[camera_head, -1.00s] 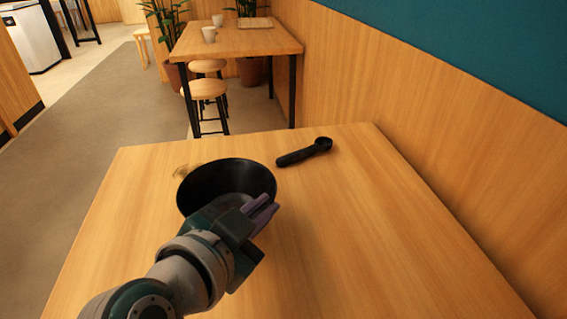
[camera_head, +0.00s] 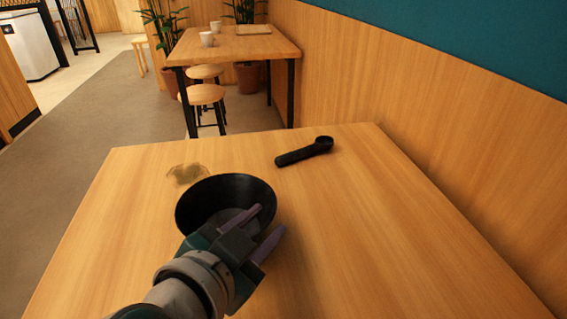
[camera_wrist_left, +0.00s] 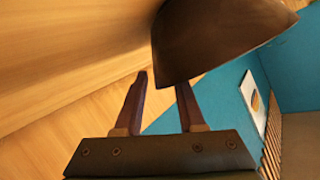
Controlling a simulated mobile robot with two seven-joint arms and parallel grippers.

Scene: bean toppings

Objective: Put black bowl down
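The black bowl (camera_head: 197,206) stands upright on the near wooden table, and it also shows in the left wrist view (camera_wrist_left: 215,40). My left gripper (camera_head: 266,226) is at the bowl's near right side with its fingers spread apart. One finger reaches over the inside of the bowl and the other is outside, with the rim between them. I cannot tell whether a finger still touches the wall. My right gripper is not in view.
A black scoop (camera_head: 304,151) lies on the near table (camera_head: 370,220), behind and right of the bowl. A small, unclear brown patch (camera_head: 187,174) lies behind the bowl at left. The table's right side is free, beside a wood-panelled wall (camera_head: 420,110).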

